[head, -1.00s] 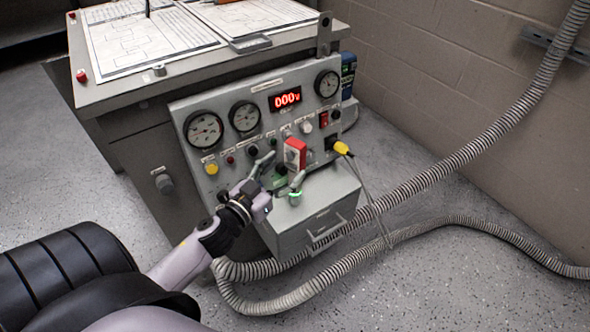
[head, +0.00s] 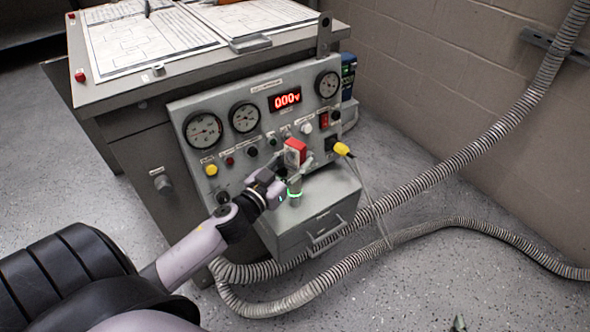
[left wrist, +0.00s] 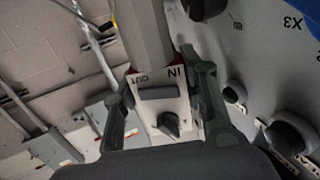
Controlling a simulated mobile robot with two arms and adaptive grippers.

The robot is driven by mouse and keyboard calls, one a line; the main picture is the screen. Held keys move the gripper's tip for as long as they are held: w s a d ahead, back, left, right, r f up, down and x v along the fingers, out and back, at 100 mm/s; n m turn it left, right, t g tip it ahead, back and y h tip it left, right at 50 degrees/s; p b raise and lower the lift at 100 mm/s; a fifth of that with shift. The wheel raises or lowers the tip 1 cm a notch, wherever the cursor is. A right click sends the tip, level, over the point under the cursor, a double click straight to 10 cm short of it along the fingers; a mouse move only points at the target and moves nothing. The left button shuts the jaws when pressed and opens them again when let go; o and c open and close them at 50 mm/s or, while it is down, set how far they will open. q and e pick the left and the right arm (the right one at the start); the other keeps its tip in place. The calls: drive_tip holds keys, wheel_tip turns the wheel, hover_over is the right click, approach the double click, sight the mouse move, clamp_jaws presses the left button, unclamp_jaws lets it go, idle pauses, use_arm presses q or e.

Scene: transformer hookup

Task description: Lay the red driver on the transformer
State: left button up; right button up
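A small box with a red top and white face (head: 295,153), apparently the red driver, stands before the panel. In the left wrist view its white face (left wrist: 158,95) carries "IN" and "OUT" and a dark knob. My left gripper (left wrist: 166,92) has one finger on each side of it. The fingers look open, with a small gap on one side; contact is unclear. A grey post with a glowing green ring (head: 295,190) is below the red box. The transformer is not clearly identifiable. Dark tips at the bottom edge (head: 457,323) may be my right gripper.
The grey panel (head: 222,170) holds dials, knobs and a red "000V" display (head: 285,99). A grey box with a handle (head: 318,222) juts out below. Papers (head: 150,40) lie on the bench top. A ribbed hose (head: 440,160) and a yellow plug (head: 342,149) are at the right.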

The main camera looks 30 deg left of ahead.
use_arm(q)
clamp_jaws()
